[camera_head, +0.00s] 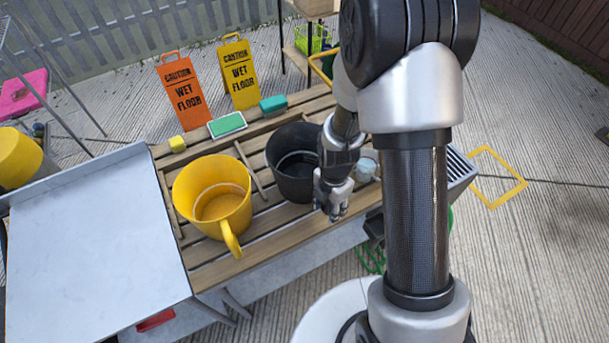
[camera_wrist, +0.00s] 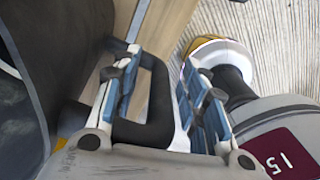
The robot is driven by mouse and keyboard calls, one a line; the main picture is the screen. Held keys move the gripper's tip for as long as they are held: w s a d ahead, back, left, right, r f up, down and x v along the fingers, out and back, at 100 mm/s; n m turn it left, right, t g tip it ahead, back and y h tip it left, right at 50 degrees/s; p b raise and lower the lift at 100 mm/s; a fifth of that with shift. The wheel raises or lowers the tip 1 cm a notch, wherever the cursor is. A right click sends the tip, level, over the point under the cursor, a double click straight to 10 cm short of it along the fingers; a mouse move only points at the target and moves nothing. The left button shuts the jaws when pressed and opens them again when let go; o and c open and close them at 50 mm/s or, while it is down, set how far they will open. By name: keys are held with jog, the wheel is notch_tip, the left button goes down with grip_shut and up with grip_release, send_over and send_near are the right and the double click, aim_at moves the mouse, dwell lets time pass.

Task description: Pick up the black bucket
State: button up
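The black bucket (camera_head: 286,173) stands upright on the slatted wooden table (camera_head: 252,248). My gripper (camera_head: 332,208) is at the bucket's right side in the head view, low beside its wall. In the wrist view the bucket's dark wall (camera_wrist: 22,115) fills the left edge, and its black loop handle (camera_wrist: 160,100) lies between the fingers of my gripper (camera_wrist: 162,62). One finger is inside the loop, between wall and handle; the other is outside it. The fingers are apart, with a visible gap between the handle and the right finger.
A yellow bucket (camera_head: 205,190) stands left of the black one. A pale object with a maroon label (camera_wrist: 280,152) is close to my right finger. Sponges, a green-and-white pad (camera_head: 227,124) and two wet-floor signs (camera_head: 184,93) are at the back. A grey-white surface (camera_head: 95,235) adjoins at left.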

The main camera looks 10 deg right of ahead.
jog(key=shift+r, duration=0.1)
jog(key=shift+c, duration=0.5)
grip_shut()
